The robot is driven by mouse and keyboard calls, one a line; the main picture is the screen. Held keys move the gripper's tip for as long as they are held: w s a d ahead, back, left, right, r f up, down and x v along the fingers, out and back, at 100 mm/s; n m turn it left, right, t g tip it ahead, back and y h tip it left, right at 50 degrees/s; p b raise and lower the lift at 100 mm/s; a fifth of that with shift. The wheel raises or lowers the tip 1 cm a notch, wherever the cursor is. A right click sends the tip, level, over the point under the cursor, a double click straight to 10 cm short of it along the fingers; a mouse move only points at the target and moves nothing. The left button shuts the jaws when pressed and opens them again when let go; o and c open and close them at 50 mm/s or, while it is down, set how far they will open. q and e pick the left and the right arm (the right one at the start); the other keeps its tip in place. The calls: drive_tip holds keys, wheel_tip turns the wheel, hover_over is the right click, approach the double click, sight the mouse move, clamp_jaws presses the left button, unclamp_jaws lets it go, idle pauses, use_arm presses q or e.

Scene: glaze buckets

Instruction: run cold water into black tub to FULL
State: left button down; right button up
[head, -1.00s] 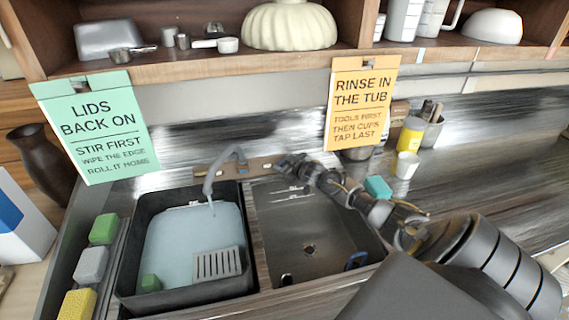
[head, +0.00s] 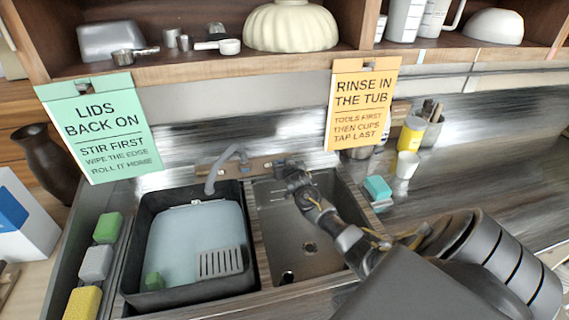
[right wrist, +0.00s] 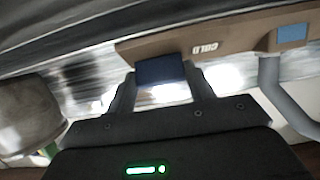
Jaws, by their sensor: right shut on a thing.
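The black tub (head: 132,255) stands in the left basin and holds pale blue water (head: 190,240). A small pale mark shows at its back wall, too small to read. The grey faucet (head: 210,182) hangs over the tub's back, and I see no stream from it. My right gripper (head: 283,166) is at the tap board behind the right basin. In the right wrist view my right gripper (right wrist: 161,82) is shut on the dark blue cold tap handle (right wrist: 160,70), beside the word COLD. My left gripper is not in view.
The right basin (head: 305,255) looks empty. Sponges (head: 96,262) line the left side. Two signs hang above.

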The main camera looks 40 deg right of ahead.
idle(0.4)
drive_tip(key=o, duration=1)
drive_tip(key=b+v, duration=0.2)
drive_tip(key=v, duration=0.8)
drive_tip(key=shift+s+a+r, duration=0.1)
drive_tip(key=shift+s+a, duration=0.15)
drive_tip(key=shift+s, duration=0.05)
